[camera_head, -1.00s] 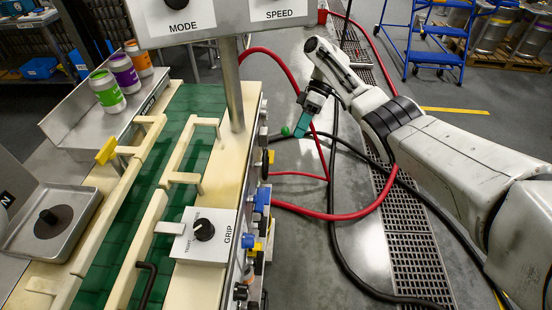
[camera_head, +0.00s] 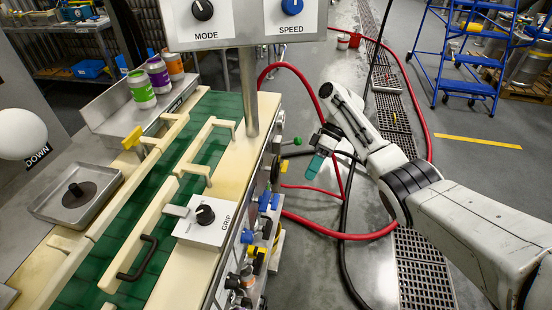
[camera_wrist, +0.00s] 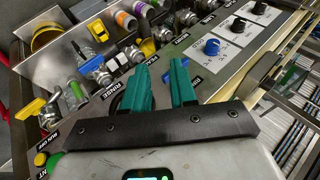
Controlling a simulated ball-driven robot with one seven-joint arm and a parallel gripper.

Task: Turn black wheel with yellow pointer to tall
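In the head view a dark wheel (camera_head: 275,170) with a small yellow part beside it sits on the machine's right side, seen nearly edge-on. Its pointer direction and any "tall" mark cannot be read. My gripper (camera_head: 317,164) is to the right of it, apart from the machine, with teal fingers. In the wrist view my gripper (camera_wrist: 160,84) has its two fingers apart with nothing between them. The machine's side panel with its controls lies beyond the fingers. A yellow piece (camera_wrist: 98,30) shows there; I cannot tell whether it is the wheel's pointer.
Blue and yellow valve handles (camera_head: 247,237) crowd the machine's side below the wheel. The GRIP knob box (camera_head: 205,222) sits on top. In the wrist view a blue knob (camera_wrist: 211,47) stands on the panel.

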